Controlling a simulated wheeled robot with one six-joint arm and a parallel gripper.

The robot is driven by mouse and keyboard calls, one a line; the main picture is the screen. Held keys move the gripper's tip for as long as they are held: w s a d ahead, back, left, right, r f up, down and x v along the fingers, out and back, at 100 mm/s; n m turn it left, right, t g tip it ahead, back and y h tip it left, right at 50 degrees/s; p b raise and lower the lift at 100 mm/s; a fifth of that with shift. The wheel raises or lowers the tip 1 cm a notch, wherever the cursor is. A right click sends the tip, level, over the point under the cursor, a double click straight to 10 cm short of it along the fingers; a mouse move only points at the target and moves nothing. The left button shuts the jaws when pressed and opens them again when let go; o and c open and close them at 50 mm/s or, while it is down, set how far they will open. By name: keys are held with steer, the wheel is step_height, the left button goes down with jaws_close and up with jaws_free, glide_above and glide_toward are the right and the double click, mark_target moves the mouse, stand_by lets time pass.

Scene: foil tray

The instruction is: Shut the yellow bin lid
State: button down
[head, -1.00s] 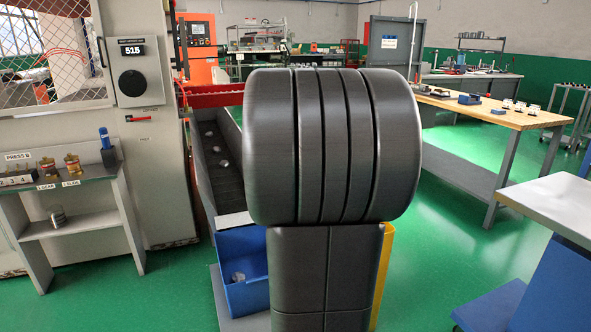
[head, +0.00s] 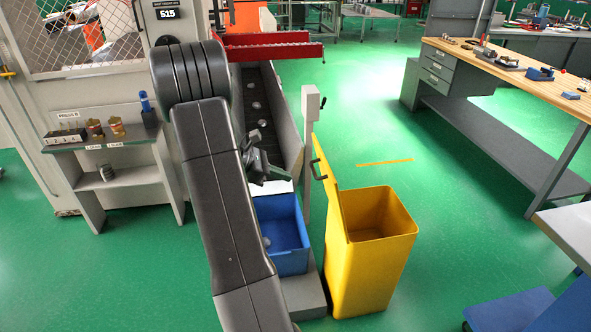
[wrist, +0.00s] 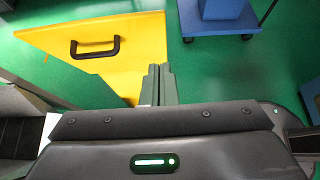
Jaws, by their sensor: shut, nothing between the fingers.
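The yellow bin (head: 370,265) stands on the floor right of my arm in the head view, its top open. Its yellow lid (head: 328,190) stands up along the bin's left side, with a dark handle (head: 317,170) on its outer face. In the wrist view the lid (wrist: 135,58) fills the upper left, with its black handle (wrist: 95,48) in clear sight. My gripper (head: 265,170) is left of the lid and apart from it in the head view. In the wrist view my gripper's fingers (wrist: 158,84) are together and empty, overlapping the lid's lower right part in the picture.
A blue bin (head: 283,235) sits under the chute's end, left of the yellow bin. A grey post with a box (head: 309,105) stands just behind the lid. A wooden workbench (head: 510,70) is at the right.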

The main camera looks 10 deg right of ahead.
steer(key=d+r+p+x, duration=0.1)
steer(key=r+p+x, duration=0.1)
steer(key=x, duration=1)
steer(key=shift+d, duration=0.35)
steer(key=shift+r, duration=0.2)
